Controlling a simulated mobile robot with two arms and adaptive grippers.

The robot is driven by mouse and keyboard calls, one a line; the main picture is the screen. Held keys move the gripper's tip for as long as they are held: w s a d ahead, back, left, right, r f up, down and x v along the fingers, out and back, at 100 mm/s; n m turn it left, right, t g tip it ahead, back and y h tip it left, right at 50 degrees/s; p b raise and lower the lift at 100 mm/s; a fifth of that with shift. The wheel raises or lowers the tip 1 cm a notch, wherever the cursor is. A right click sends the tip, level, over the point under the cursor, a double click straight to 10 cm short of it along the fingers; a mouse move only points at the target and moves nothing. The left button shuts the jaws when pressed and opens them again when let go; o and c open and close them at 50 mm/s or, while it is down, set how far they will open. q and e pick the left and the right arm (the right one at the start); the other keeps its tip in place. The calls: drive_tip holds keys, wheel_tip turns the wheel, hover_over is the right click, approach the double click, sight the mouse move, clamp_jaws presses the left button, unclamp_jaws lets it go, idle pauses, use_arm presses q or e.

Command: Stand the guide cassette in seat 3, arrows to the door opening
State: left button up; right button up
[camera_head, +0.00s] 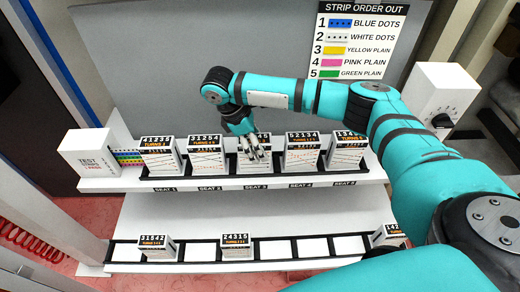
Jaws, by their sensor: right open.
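A white guide cassette (262,166) stands upright in the seat 3 place of the upper rack (220,182), above the "SEAT 3" label. My right gripper (254,155) is open, pointing down at this cassette from above. Its fingers overlap the cassette's top and front and hide most of its number. I cannot tell whether they touch it. Which way the cassette's arrows point is too small to read. My left gripper is not in view.
Numbered cassettes stand in seat 1 (160,160), seat 2 (205,158), seat 4 (301,156) and seat 5 (346,154). The lower rack (210,264) holds several cassettes among empty places. A "TEST STRIPS" box (88,160) is at left; a strip-order sign (362,42) hangs behind.

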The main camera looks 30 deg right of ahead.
drive_tip(key=b+v, duration=0.1)
drive_tip(key=v, duration=0.9)
